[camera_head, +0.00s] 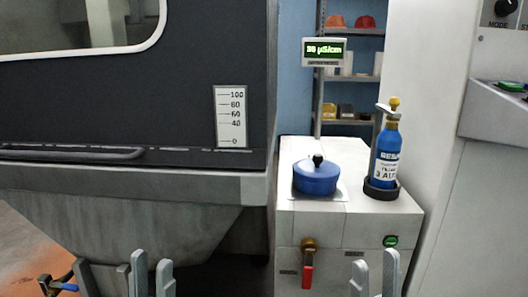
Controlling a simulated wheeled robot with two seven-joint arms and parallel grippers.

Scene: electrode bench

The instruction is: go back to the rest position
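My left gripper (152,268) is at the bottom of the head view, left of centre, fingers pointing up. Its two grey fingers stand a small gap apart with nothing seen between them. My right gripper (375,264) is at the bottom right, in front of the grey cabinet. Its fingers are also apart and empty. The palms and most of both arms are below the picture edge. Neither gripper is seen touching anything.
A grey cabinet (340,228) carries a lidded blue pot (316,178) and a blue bottle (388,150) in a dark ring. A red-handled tap (308,270) sticks out of its front. A dark tank (120,115) with a level scale (230,115) fills the left.

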